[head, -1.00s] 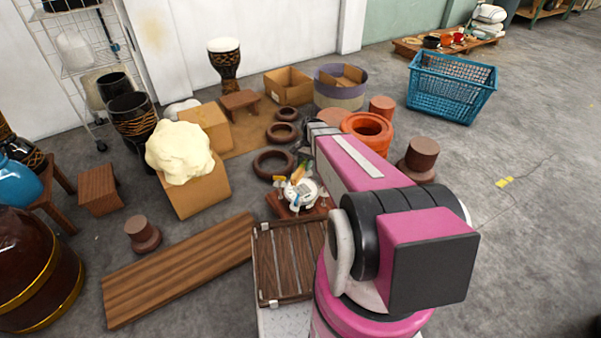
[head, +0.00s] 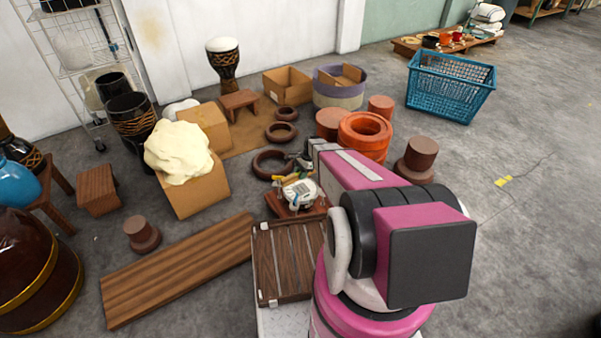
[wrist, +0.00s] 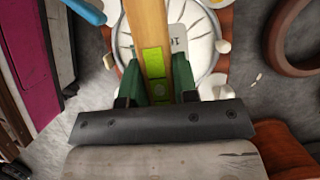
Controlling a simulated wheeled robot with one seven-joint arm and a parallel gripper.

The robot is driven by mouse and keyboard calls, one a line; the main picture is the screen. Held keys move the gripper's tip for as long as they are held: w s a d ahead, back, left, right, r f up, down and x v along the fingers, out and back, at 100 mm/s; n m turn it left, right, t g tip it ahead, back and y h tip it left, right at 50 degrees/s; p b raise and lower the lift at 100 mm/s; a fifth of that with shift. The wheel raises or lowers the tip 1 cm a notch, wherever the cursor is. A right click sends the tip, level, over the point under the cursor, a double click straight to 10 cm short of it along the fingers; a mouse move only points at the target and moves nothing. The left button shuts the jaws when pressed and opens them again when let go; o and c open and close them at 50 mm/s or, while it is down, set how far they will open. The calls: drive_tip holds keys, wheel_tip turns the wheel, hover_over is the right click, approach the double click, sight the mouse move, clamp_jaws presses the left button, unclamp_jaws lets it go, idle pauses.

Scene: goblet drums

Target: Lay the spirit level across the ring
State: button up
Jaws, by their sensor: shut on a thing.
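My gripper (wrist: 157,85) is shut on the spirit level (wrist: 147,25), a yellow-tan bar with a bright green vial section between the green fingers. In the wrist view the level points up the picture, over a white round container. In the head view the gripper end is small and partly hidden by my arm, above the small brown stand. Several dark brown rings lie on the floor; I cannot tell which is the task's. The nearest ring (head: 257,167) lies just left of the gripper, and a brown ring (wrist: 279,58) shows at right in the wrist view.
The white container (head: 302,193) sits on a low brown stand (head: 319,211). An orange ring stack (head: 364,150) and brown cylinders stand to the right. A plank (head: 180,270) and a cardboard box (head: 196,192) with a cream lump lie left. Floor at far right is mostly clear.

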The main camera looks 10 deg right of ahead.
drive_tip(key=shift+f, duration=3.75)
drive_tip(key=shift+f, duration=0.2)
drive_tip(key=o, duration=1.1)
drive_tip(key=shift+c, duration=0.2)
drive_tip(key=v, duration=1.1)
drive_tip(key=shift+f, duration=0.1)
drive_tip(key=s+a+r+n+t+h, duration=0.1)
drive_tip(key=s+r+n+h, duration=0.1)
drive_tip(key=s+r+n, duration=0.4)
drive_tip(key=s+a+r+n+h, duration=0.2)
drive_tip(key=s+r+n, duration=0.5)
drive_tip(key=s+r, duration=0.9)
wheel_tip(320, 180, up, 3)
drive_tip(key=shift+a+r+n+t, duration=0.1)
drive_tip(key=shift+a+n+t, duration=0.2)
drive_tip(key=shift+t, duration=0.1)
